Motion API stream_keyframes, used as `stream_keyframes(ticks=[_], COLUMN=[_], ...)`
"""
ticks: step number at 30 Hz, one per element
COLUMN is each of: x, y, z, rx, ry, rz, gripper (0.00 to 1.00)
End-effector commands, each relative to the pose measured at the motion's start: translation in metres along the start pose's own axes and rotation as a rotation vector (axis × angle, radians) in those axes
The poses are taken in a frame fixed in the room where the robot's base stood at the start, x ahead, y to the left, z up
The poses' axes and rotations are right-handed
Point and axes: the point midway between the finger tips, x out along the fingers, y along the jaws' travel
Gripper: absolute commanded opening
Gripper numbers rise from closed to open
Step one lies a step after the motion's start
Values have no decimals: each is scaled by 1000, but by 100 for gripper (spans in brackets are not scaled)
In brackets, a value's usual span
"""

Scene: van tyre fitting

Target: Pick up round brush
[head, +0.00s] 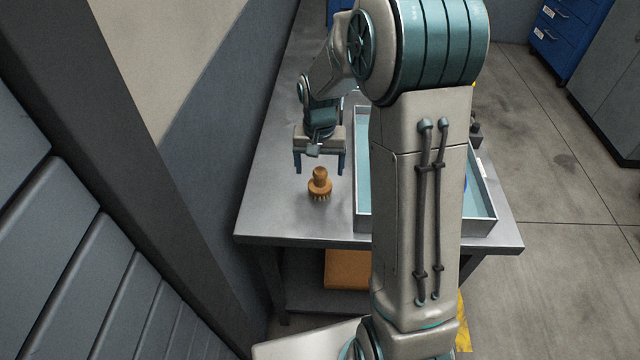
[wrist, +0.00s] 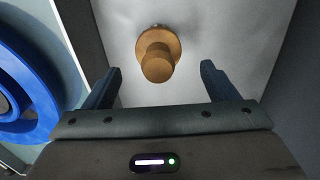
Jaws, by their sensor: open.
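The round brush (head: 319,184) has a wooden knob handle and a bristled round base. It stands upright on the metal table (head: 270,215), left of the tray. In the wrist view the brush (wrist: 157,62) shows from above, its knob between and just beyond the fingertips. My gripper (head: 320,170) is open and empty, its two blue fingers pointing down beside and behind the brush. In the wrist view my gripper (wrist: 160,75) has a finger to each side, apart from the knob.
A metal tray (head: 362,222) with a light blue inside stands right of the brush, partly hidden by my arm. A blue ring-shaped thing (wrist: 30,85) lies in it. An orange-brown box (head: 345,270) is on the lower shelf. The table around the brush is clear.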

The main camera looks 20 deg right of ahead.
Motion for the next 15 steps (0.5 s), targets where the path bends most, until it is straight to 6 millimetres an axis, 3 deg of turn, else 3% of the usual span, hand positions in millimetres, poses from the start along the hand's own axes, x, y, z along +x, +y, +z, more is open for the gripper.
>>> stream_keyframes(ticks=[10, 15], x=[42, 54], y=[2, 2], z=[6, 6], rx=[0, 0], ry=[-4, -1], rz=[1, 0], gripper=[80, 80])
